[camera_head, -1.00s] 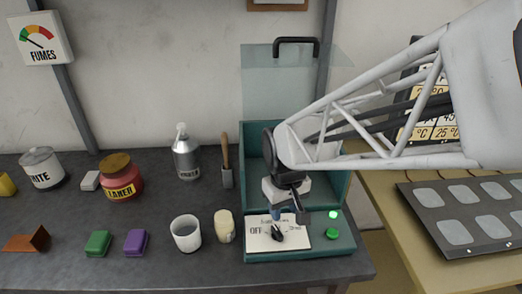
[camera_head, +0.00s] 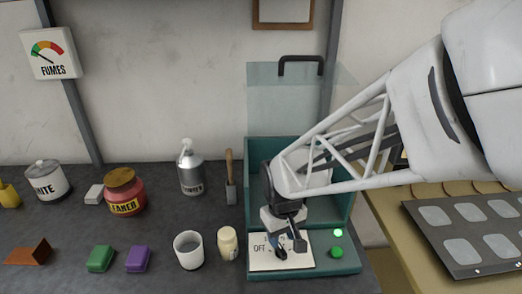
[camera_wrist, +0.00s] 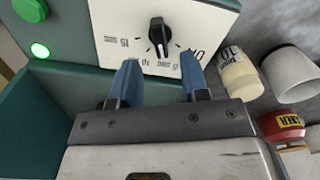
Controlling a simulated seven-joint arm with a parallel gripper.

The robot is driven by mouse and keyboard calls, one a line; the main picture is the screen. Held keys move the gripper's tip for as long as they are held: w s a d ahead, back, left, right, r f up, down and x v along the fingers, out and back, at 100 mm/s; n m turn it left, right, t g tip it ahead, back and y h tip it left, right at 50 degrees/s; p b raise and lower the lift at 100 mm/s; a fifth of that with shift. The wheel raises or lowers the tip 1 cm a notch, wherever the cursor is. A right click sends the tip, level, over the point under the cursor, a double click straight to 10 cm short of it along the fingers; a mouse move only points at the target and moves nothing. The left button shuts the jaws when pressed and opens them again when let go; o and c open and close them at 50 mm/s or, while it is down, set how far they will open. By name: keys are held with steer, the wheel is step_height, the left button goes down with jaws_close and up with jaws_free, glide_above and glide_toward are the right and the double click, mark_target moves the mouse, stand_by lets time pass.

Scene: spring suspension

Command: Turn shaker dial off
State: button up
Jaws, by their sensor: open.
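The shaker (camera_head: 350,264) is a teal box with a raised clear lid and a black handle. On its front is a white dial plate (camera_head: 296,264) with printed marks, one reading OFF. The black dial knob (camera_wrist: 158,36) shows in the wrist view, in line with the gap between my fingertips. In the head view my gripper hides the knob. My gripper (camera_wrist: 161,68) is open, its two blue fingers apart over the plate's edge, with nothing between them. Whether the fingertips touch the plate cannot be told.
A green button (camera_head: 336,252) and a lit green light (camera_head: 338,232) sit right of the plate. A cream jar (camera_head: 228,244) and a white cup (camera_head: 188,251) stand close on the left. A spray bottle (camera_head: 191,172) and a brush (camera_head: 230,180) are behind. A dark tray (camera_head: 460,238) lies at right.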

mark_target(281, 248)
steer(key=shift+f, duration=2.45)
steer(key=shift+c, duration=0.3)
jaws_close()
